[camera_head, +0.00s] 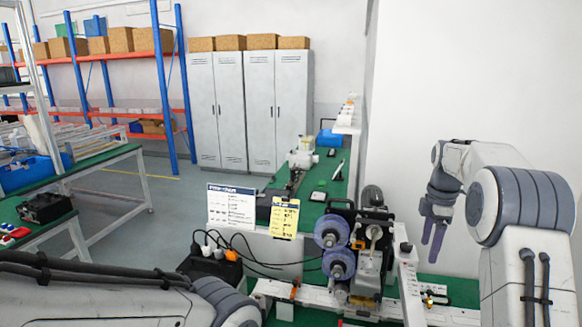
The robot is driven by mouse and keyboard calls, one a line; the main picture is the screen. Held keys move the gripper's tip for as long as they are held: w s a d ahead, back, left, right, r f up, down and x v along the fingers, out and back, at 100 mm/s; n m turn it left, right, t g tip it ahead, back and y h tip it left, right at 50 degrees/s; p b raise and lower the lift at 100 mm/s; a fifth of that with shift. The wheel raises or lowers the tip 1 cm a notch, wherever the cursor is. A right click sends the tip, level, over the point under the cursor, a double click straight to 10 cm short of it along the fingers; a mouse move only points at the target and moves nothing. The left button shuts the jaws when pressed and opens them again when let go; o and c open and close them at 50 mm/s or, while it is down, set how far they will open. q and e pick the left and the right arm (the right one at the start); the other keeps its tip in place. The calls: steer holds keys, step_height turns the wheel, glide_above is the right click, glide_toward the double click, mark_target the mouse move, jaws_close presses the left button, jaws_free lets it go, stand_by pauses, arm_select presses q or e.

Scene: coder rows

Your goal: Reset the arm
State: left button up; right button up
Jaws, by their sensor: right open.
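My right arm comes in from the right edge and bends back towards the middle. My right gripper (433,232) hangs from it with its purple-grey fingers pointing down, open and empty. It is in the air to the right of the coder machine (368,245), apart from it as far as I can see. The coder machine has two purple reels and stands on the green bench. My left arm lies across the bottom left of the view; its gripper is out of view.
A white notice (231,207) and a yellow notice (284,218) stand left of the coder. A black box (212,265) with cables is below them. A white rail (400,308) runs in front. A white wall (460,70) is close behind my right arm.

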steer(key=s+a+m+b, duration=0.15)
steer(key=s+a, duration=0.45)
steer(key=a, duration=0.6)
steer(key=s+a+m+b, duration=0.15)
steer(key=s+a, duration=0.45)
steer(key=a, duration=0.6)
steer(key=s+a+f+m, duration=0.1)
steer(key=s+a+f, duration=0.1)
steer(key=s, duration=0.6)
steer(key=s+a+f+m+b, duration=0.1)
steer(key=s+f+m, duration=0.1)
steer(key=s, duration=0.6)
steer(key=s+a+f+m+y, duration=0.1)
steer(key=s+f, duration=0.3)
steer(key=s, duration=0.4)
steer(key=shift+a+f+m+b, duration=0.25)
steer(key=shift+a+m+b, duration=0.1)
steer(key=shift+a+m, duration=0.35)
